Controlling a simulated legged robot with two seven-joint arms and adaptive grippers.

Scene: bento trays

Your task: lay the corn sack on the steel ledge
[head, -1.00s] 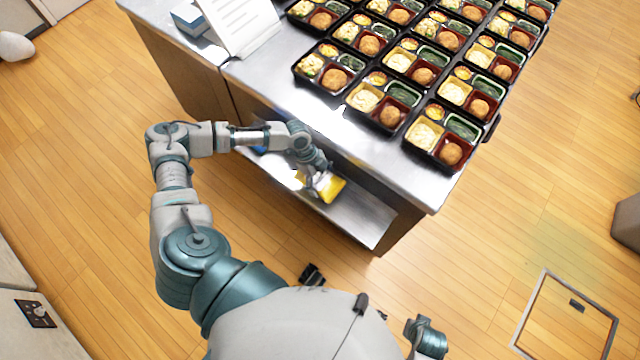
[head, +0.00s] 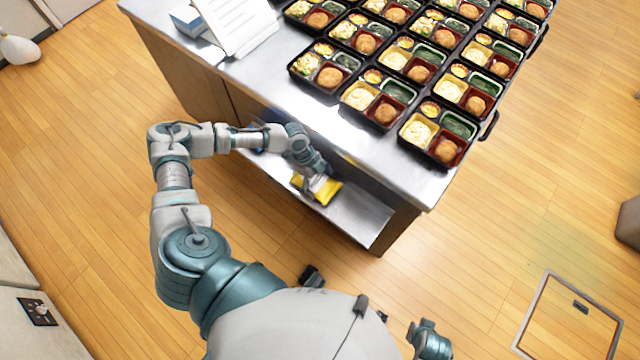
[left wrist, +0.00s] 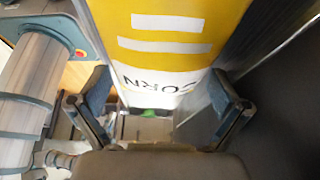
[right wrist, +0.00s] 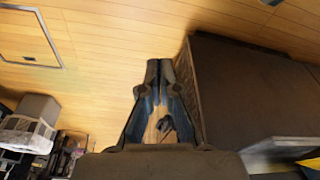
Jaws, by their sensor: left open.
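The yellow and white corn sack (head: 326,193) is at the steel ledge (head: 358,216), the low shelf under the counter, and looks to lie on it near its front edge. Its lettered face fills the upper middle of the left wrist view (left wrist: 168,55). My left gripper (head: 315,172) is at the sack's far side, partly hidden by its own wrist. In the left wrist view its fingers (left wrist: 158,100) are spread wide, one on each side of the sack, with no clear grip. My right gripper (right wrist: 166,75) is shut and empty, away from the sack.
The steel counter top (head: 290,95) overhangs the ledge and holds several bento trays (head: 438,133). A white document stand (head: 235,25) is at its back left. The ledge is bare to the right of the sack. The wooden floor (head: 480,220) is open on the right.

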